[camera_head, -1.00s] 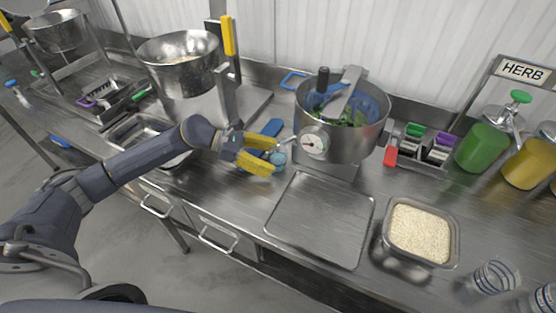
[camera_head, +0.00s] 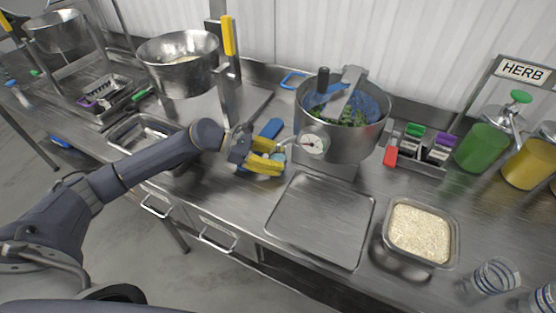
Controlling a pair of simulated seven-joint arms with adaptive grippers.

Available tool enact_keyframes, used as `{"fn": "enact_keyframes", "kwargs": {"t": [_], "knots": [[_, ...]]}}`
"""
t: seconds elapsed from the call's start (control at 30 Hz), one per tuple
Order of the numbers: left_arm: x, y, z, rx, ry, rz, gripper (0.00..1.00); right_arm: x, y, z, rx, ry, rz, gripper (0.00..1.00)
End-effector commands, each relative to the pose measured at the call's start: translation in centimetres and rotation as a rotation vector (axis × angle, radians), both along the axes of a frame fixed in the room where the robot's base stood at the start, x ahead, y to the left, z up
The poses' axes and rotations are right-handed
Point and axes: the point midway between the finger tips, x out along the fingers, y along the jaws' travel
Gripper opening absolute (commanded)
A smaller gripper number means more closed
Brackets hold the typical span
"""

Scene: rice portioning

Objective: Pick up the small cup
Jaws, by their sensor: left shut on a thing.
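A small light-blue cup (camera_head: 281,156) is on the steel counter left of the pot with the dial, mostly hidden by my left gripper's fingers. My left gripper (camera_head: 279,159) has yellow fingers and is shut on the small cup from the left. Whether the cup is touching the counter cannot be told. My right gripper is not in view.
The steel pot with a dial (camera_head: 314,143) stands close to the right of my left gripper. A flat steel tray (camera_head: 320,257) lies in front, and a container of rice (camera_head: 420,230) is right of it. A blue-handled tool (camera_head: 271,128) lies behind the gripper. Striped clear cups (camera_head: 492,278) stand at lower right.

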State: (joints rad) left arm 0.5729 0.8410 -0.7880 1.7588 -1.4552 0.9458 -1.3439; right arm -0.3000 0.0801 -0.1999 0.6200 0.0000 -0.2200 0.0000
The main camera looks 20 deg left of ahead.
Motion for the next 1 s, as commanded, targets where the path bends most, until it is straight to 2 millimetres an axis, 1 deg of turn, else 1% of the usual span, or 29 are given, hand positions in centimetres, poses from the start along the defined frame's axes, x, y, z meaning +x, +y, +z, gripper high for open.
{"fn": "enact_keyframes", "kwargs": {"t": [0.37,0.57,0.77,1.0], "knots": [[0.0,0.0,0.1,0.000,0.000,0.000,0.09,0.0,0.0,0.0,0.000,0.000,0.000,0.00],[0.0,0.0,0.6,0.000,-0.001,0.000,0.09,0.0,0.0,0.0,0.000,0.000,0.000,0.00],[0.0,0.0,1.9,0.000,-0.002,-0.001,0.09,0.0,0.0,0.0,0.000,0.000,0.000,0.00],[0.0,0.0,4.2,0.001,-0.003,-0.001,0.09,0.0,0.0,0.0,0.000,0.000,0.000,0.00]]}}
